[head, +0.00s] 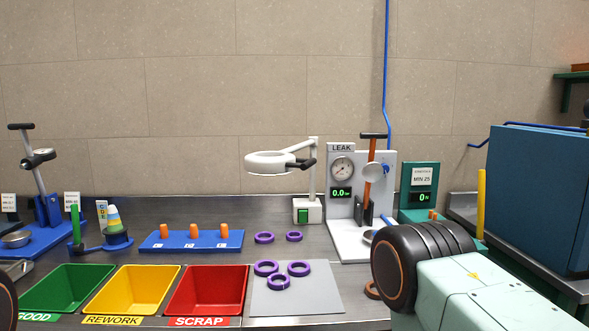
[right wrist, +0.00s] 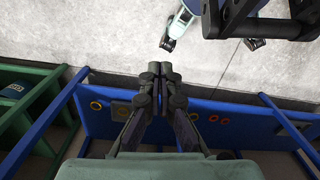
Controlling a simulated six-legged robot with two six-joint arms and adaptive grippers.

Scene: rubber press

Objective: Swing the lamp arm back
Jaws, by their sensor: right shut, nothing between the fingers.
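The lamp (head: 270,161) has a white ring head on a white jointed arm (head: 300,146) with a black handle (head: 305,163). Its upright post rises from a white base with a green switch (head: 303,215) at the back of the bench. The ring head hangs to the left of the post, above the bench. My right gripper (right wrist: 160,68) shows in the right wrist view, shut and empty, over the floor and a blue frame, far from the lamp. In the head view my right arm fills the lower right and its gripper is hidden. My left gripper is not in view.
The LEAK tester (head: 341,213) with its lever stands close right of the lamp. Purple rings lie on and behind a grey mat (head: 318,305). Green, yellow and red bins (head: 207,291) line the front left. A blue cabinet (head: 537,200) stands at right.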

